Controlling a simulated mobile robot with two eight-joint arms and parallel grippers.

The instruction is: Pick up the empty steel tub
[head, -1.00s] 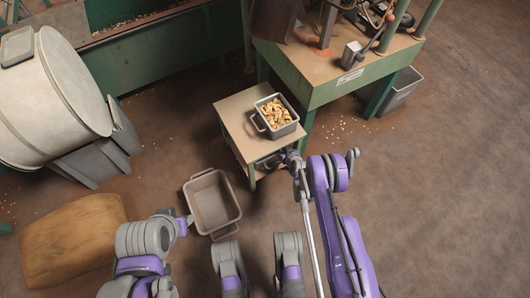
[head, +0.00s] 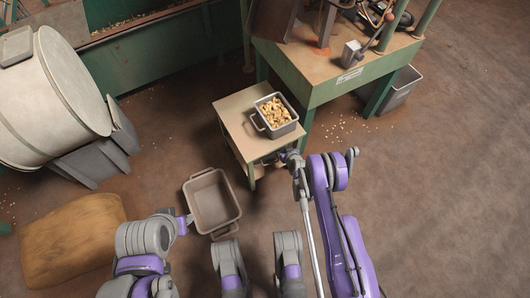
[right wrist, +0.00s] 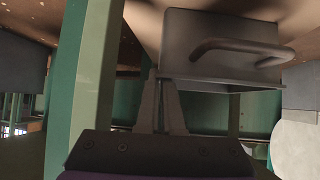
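The empty steel tub (head: 230,191), grey-brown with a handle at each end, stands low beside the small table, its open top facing up. My left gripper (head: 189,219) is at its left rim near the lower corner; its fingers are too small to tell open or shut, or whether they touch. My right gripper (right wrist: 158,82) has its two fingers close together with nothing seen between them; in the head view it is by the small table's front edge, partly hidden. A dark tub with a handle (right wrist: 220,45) fills the upper right wrist view, which seems upside down.
A small table (head: 236,108) bears a tub filled with nuts (head: 293,127). A green-legged bench (head: 325,92) stands behind, with a bin (head: 402,90) to its right. A sack (head: 75,238) lies left, below a large drum (head: 50,100). The floor at right is open.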

